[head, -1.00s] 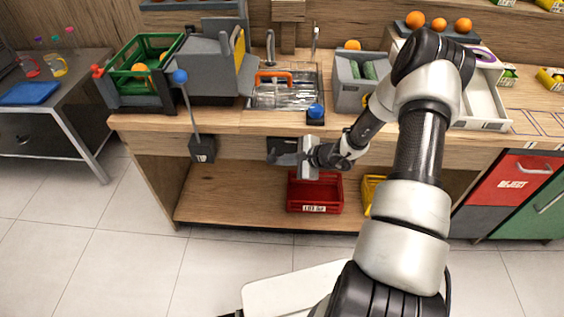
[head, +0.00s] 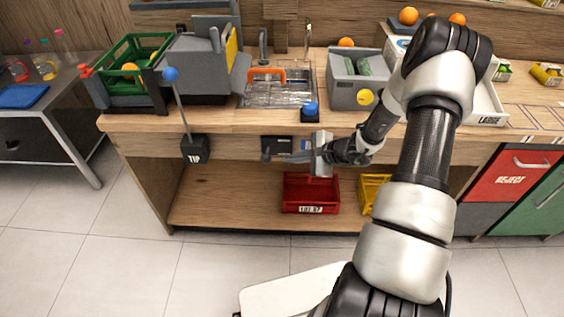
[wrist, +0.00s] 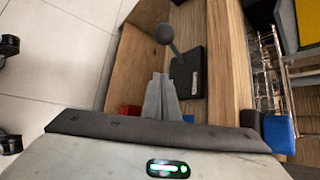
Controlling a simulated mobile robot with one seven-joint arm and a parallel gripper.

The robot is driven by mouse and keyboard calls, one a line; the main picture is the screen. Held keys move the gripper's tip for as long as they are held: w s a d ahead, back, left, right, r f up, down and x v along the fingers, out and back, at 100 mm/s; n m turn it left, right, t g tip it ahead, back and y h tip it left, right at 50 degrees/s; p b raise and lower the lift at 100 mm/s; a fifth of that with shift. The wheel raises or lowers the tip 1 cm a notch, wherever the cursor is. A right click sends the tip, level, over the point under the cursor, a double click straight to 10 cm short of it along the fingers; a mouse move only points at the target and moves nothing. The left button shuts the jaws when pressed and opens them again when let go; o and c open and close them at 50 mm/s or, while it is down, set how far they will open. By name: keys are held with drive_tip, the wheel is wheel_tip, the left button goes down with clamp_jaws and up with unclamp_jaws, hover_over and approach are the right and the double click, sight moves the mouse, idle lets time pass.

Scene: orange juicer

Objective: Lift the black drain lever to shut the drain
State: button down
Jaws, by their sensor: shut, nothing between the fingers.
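The black drain lever has a dark round knob (wrist: 165,34) on a short stem, fixed to a black plate (wrist: 187,72) in the wrist view. In the head view the plate (head: 276,142) sits on the counter's wooden front below the sink, with the knob (head: 266,154) at its lower left. My gripper (wrist: 160,78) is shut and empty. Its fingertips lie short of the knob and stem in the wrist view, with a visible gap to the knob. In the head view my gripper (head: 296,157) points left, just right of the knob.
A red bin (head: 311,196) stands on the lower shelf below my gripper, with a yellow bin (head: 374,190) to its right. A blue button (head: 310,110) stands on the counter edge above. A blue-knobbed TIP lever (head: 194,148) is further left. The shelf left of the red bin is clear.

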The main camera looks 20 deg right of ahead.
drive_tip(key=v, duration=0.5)
drive_tip(key=shift+w+d+r, duration=0.2)
drive_tip(key=shift+d+r, duration=0.1)
